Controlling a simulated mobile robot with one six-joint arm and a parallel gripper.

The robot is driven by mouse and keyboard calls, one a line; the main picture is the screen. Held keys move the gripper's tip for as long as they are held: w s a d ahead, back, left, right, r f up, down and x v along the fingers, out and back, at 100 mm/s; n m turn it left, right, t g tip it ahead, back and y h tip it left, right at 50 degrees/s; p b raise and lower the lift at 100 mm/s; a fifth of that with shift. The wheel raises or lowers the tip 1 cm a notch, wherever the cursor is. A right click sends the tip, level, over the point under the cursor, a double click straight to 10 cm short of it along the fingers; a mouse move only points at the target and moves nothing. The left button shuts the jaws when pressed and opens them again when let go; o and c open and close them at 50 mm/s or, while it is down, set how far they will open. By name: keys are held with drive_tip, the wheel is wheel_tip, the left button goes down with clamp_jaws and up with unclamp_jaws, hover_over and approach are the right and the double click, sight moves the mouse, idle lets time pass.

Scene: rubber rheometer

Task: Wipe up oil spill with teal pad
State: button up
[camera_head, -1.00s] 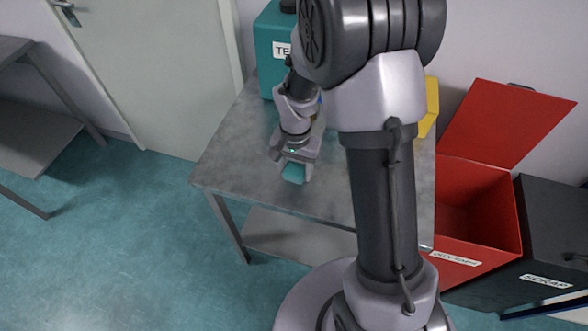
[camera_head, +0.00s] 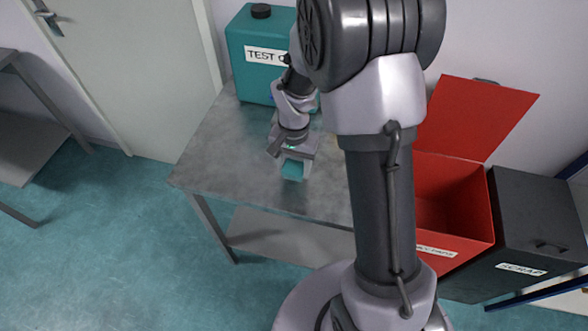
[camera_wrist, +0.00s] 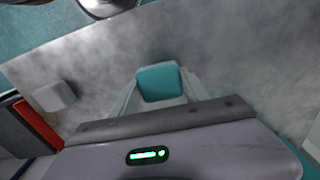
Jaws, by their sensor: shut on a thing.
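The teal pad (camera_head: 291,171) is in my gripper (camera_head: 293,166), low over or on the grey metal table (camera_head: 215,160), near its front edge. I cannot tell whether the pad touches the tabletop. In the wrist view the pad (camera_wrist: 160,83) sits between the two pale fingers, which are shut on it. No oil spill stands out clearly. The tabletop has mottled darker patches in both views, and I cannot tell which, if any, is oil. My arm hides the right part of the table.
A teal canister (camera_head: 258,50) labelled "TEST O…" stands at the back of the table. An open red bin (camera_head: 452,243) and a black scrap bin (camera_head: 540,230) stand to the right. A small pale block (camera_wrist: 53,96) shows left in the wrist view. The table's left part is bare.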

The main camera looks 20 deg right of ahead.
drive_tip(key=shift+r+p, duration=1.85)
drive_tip(key=shift+r, duration=0.9)
